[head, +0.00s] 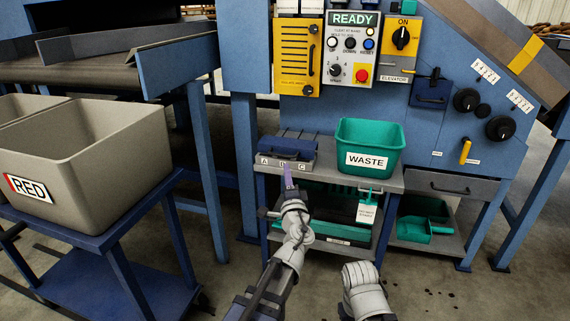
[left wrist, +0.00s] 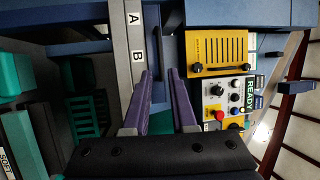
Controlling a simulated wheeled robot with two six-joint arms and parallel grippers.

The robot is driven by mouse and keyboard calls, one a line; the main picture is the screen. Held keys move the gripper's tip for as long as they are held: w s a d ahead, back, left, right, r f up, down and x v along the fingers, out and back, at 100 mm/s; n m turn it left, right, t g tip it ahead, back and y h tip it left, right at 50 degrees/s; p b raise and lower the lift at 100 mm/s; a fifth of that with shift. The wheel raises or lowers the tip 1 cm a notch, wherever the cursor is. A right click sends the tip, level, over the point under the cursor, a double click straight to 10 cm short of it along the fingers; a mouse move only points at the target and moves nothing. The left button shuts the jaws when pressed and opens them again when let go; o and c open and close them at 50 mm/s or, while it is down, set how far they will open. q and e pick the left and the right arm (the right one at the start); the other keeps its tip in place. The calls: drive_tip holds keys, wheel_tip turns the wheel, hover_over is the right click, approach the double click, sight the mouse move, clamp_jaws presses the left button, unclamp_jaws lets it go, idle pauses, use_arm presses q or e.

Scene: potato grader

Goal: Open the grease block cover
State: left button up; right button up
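The grease block (head: 268,163) is a grey block with a front strip lettered A, B and C, on the left end of the grey bench. Its dark blue cover (head: 286,147) lies across the top, above the letters. My left gripper (head: 288,169) is just in front of the block, its purple fingers pointing at the lettered strip. In the left wrist view the two purple fingers (left wrist: 160,73) stand apart with nothing between them, near the lettered strip (left wrist: 135,55) by the B. The C is hidden there. My right gripper is not in view; only part of my right arm shows.
A green WASTE bin (head: 370,137) stands right of the block on the bench (head: 330,175). Above are a yellow slotted panel (head: 297,60) and the READY control panel (head: 351,50). A RED bin (head: 90,165) on a blue cart stands left. Bare floor lies in front.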

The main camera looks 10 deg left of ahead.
sight(286, 149)
use_arm(q)
drive_tip(key=p+x, duration=0.1)
drive_tip(key=x, duration=0.6)
drive_tip(key=shift+w+a+r, duration=0.15)
drive_tip(key=shift+w, duration=0.2)
clamp_jaws()
idle(1.1)
